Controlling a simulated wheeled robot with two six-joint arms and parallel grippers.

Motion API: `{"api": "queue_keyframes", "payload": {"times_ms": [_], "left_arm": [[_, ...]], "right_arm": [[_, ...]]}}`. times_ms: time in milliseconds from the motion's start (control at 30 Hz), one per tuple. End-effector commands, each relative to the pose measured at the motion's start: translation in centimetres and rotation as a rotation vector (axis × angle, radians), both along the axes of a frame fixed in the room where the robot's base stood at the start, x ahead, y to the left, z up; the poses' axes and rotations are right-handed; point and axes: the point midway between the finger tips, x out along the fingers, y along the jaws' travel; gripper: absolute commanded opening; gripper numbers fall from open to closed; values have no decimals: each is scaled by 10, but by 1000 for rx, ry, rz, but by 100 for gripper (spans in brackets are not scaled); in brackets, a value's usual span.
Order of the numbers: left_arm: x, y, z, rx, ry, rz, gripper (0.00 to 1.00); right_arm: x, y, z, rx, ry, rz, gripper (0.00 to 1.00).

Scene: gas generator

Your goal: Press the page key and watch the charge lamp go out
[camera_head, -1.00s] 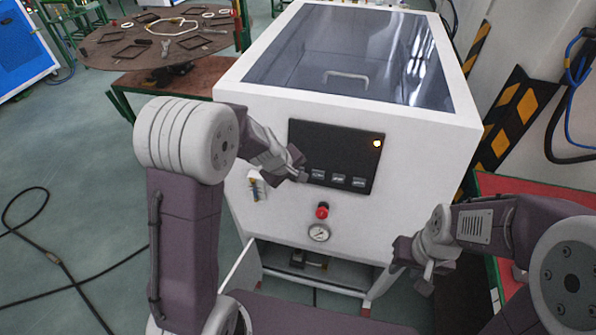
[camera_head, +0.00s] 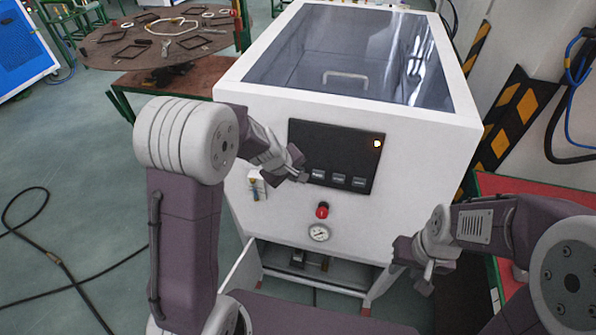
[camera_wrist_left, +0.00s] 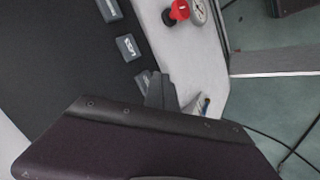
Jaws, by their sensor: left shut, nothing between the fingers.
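The black control panel (camera_head: 335,150) is on the white generator's front. A row of three small keys runs along the bottom: left key (camera_head: 317,174), middle key (camera_head: 338,178), right key (camera_head: 359,182). Their labels are too small to read surely. My left gripper (camera_head: 303,177) is shut and empty, its tip close beside the left key. In the left wrist view its fingers (camera_wrist_left: 161,92) partly cover the nearest key (camera_wrist_left: 143,80); contact cannot be told. My right gripper (camera_head: 430,277) hangs at the lower right, away from the panel.
A red button (camera_head: 322,210) and a round gauge (camera_head: 319,233) sit below the panel. A clear lid with a handle (camera_head: 346,78) tops the generator. A round table (camera_head: 110,50) with parts stands at the back left. A red-topped bench (camera_head: 540,190) is at right.

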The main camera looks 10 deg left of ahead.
Motion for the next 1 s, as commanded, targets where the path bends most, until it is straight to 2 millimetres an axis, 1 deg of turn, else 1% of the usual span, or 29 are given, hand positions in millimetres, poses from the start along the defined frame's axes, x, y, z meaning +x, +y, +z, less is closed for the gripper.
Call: {"api": "queue_keyframes", "payload": {"times_ms": [533, 800, 1000], "left_arm": [[0, 0, 0, 0, 0, 0, 0], [7, 0, -2, 0, 0, -1, 0], [8, 0, -2, 0, 0, 0, 0]], "right_arm": [[0, 0, 0, 0, 0, 0, 36], [0, 0, 2, 0, 0, 0, 36], [0, 0, 2, 0, 0, 0, 36]]}}
